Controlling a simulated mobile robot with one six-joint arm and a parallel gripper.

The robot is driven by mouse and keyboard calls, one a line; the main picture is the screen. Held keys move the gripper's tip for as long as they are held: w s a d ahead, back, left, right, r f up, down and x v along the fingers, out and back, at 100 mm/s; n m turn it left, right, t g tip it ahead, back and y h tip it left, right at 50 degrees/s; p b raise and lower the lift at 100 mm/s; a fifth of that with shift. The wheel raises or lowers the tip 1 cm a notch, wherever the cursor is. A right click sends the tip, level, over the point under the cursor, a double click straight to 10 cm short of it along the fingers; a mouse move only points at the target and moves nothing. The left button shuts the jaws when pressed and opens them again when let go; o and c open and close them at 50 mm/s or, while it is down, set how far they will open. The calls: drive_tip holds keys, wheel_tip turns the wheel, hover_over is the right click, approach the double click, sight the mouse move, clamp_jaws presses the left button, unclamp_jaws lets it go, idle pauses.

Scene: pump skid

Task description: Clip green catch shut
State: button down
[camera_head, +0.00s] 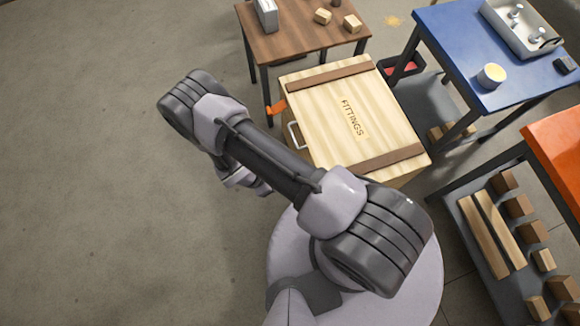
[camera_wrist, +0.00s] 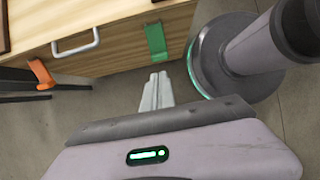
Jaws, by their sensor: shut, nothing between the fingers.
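The green catch (camera_wrist: 155,40) is on the front face of the wooden crate (camera_wrist: 125,45), right of the white handle (camera_wrist: 76,43) in the wrist view. It looks upright along the face; I cannot tell whether it is fully latched. My gripper (camera_wrist: 159,76) is shut and empty, its fingertips just below the catch in the picture and seemingly apart from it. In the head view the crate (camera_head: 330,115) has a lid marked FITTINGS, lying on top. My arm hides the green catch and the gripper's fingers there.
An orange catch (camera_wrist: 41,74) sticks out at the crate's other end, also seen in the head view (camera_head: 276,107). My round base stands close right of the green catch. A brown table (camera_head: 290,38) and a blue table (camera_head: 460,65) stand behind the crate. The floor at left is clear.

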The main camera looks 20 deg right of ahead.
drive_tip(key=b+x, duration=0.4)
drive_tip(key=x, duration=0.9)
drive_tip(key=shift+f, duration=0.25)
drive_tip(key=shift+d, duration=0.15)
drive_tip(key=shift+f+b, duration=0.15)
drive_tip(key=shift+b, duration=0.2)
drive_tip(key=shift+d+f+b, duration=0.25)
drive_tip(key=shift+f+b, duration=0.25)
drive_tip(key=shift+f, duration=0.65)
drive_tip(key=shift+d+f+b, duration=0.25)
drive_tip(key=shift+f+b, duration=0.2)
drive_tip(key=shift+f, duration=0.65)
drive_tip(key=shift+f, duration=0.1)
